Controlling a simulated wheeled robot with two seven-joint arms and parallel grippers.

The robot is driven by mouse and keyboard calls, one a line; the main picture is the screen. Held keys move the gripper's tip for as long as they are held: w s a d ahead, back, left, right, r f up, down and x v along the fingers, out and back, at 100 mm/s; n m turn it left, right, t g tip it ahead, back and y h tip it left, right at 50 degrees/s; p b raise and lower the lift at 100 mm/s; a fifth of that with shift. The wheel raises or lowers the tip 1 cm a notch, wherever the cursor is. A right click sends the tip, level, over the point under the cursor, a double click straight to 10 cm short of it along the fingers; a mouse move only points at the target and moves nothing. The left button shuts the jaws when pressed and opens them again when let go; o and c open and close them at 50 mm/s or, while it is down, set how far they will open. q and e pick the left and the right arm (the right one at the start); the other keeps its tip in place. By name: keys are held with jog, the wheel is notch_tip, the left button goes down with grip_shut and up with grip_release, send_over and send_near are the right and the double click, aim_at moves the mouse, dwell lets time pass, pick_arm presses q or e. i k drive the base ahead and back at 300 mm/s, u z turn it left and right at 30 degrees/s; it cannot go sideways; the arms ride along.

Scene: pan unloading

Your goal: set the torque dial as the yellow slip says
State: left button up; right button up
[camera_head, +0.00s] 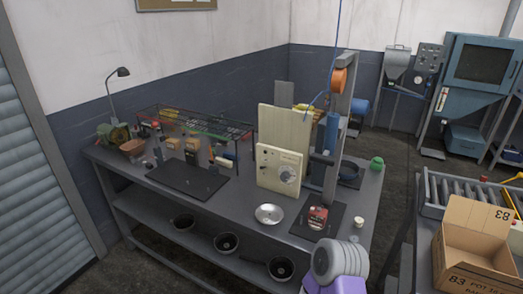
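A cream control box (268,181) stands upright on the workbench, in front of a taller pale panel. A round dial (287,174) with a pale face is on the right part of its front. The dial's marks and setting are too small to read. I cannot make out a yellow slip for certain. A grey and purple part of my own arm shows at the bottom, right of the middle, apart from the dial. No gripper fingers of either hand can be seen.
The grey workbench (257,220) carries a metal dish (269,214), a dark mat (187,180), a wire rack (190,124) and a tall post (340,120). Several dark pans are on the shelf below. An open cardboard box (470,270) is at the right, by a roller conveyor.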

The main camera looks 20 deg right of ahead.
aim_at(285, 177)
jog(key=z, duration=0.4)
jog(key=i, duration=0.9)
jog(key=z, duration=0.65)
